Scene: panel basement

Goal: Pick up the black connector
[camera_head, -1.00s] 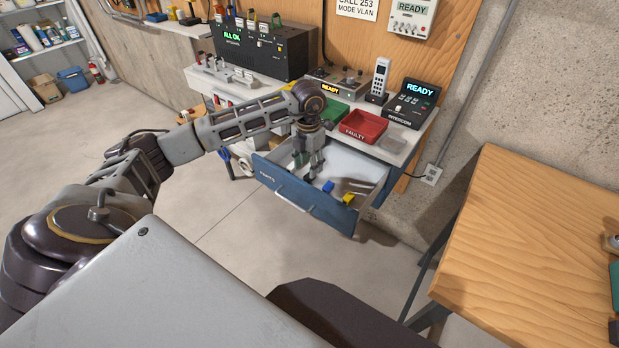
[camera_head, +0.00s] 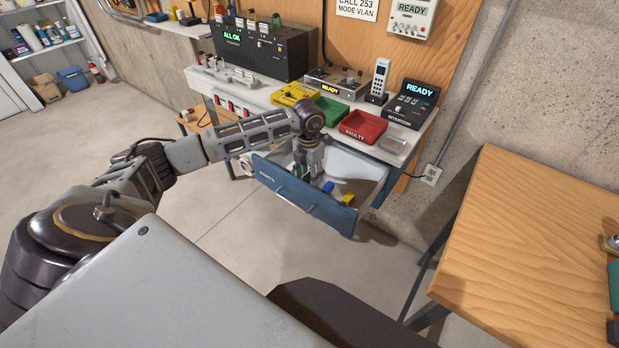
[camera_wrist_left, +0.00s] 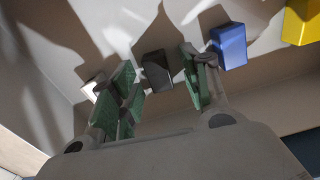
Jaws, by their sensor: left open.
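The black connector (camera_wrist_left: 157,70) lies on the pale drawer floor in the left wrist view, between the green-padded fingers of my left gripper (camera_wrist_left: 162,87). The gripper is open, and a gap shows on both sides of the connector. In the head view my left gripper (camera_head: 309,172) reaches down into the open blue drawer (camera_head: 300,196) marked PARTS. The connector cannot be made out there. My right gripper is not in view.
A blue block (camera_wrist_left: 229,46) lies close beside the right finger, with a yellow block (camera_wrist_left: 302,22) farther right. A white piece (camera_wrist_left: 93,88) is by the left finger. The red FAULTY tray (camera_head: 363,126) and green tray (camera_head: 331,110) stand on the bench above the drawer.

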